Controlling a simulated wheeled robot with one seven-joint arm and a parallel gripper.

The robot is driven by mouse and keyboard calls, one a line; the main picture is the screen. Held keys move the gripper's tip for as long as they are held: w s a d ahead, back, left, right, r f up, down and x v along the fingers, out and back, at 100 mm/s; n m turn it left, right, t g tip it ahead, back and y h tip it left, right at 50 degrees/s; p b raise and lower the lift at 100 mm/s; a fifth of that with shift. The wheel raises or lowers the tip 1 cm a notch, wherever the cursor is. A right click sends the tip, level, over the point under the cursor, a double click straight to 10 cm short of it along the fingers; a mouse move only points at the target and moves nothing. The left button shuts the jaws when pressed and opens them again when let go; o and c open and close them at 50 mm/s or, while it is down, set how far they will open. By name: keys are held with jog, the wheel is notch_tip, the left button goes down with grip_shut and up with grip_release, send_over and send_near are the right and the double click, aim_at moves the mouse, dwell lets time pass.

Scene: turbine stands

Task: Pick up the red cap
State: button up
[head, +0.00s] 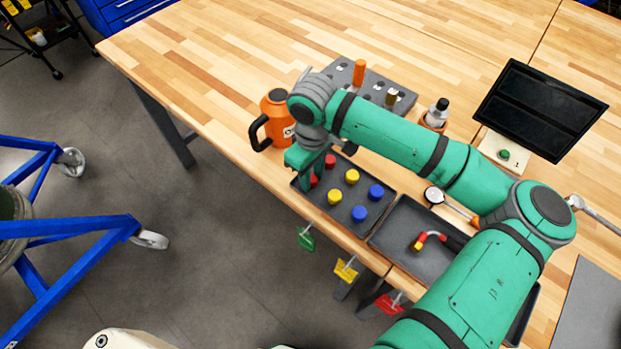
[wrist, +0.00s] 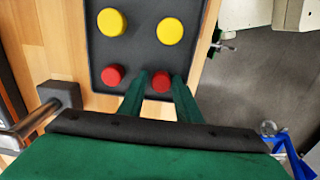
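Two red caps stand in a dark tray (head: 333,202). One red cap (wrist: 161,81) lies between the fingertips of my gripper (wrist: 161,78) in the wrist view, near the tray's edge. In the head view this red cap (head: 314,181) is partly hidden by my gripper (head: 307,182). The fingers stand apart, one on each side of it; whether they touch it is not clear. The other red cap (wrist: 113,74) is just left of the left finger in the wrist view and also shows in the head view (head: 330,161).
Two yellow caps (head: 352,176) and two blue caps (head: 376,192) share the tray. An orange jug (head: 276,116) stands close behind my gripper. A second tray (head: 401,244) holds a red and yellow part. Coloured tags hang at the table's front edge.

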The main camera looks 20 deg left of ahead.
jog(key=shift+d, duration=0.1)
grip_shut()
jog(key=shift+s, duration=0.15)
jog(key=shift+r, duration=0.45)
notch_tip(320, 180, up, 2)
jog(key=shift+r, duration=0.25)
jog(key=s+a+r, duration=0.5)
jog(key=s+r, duration=0.4)
jog(key=s, duration=0.4)
jog(key=shift+r, duration=0.35)
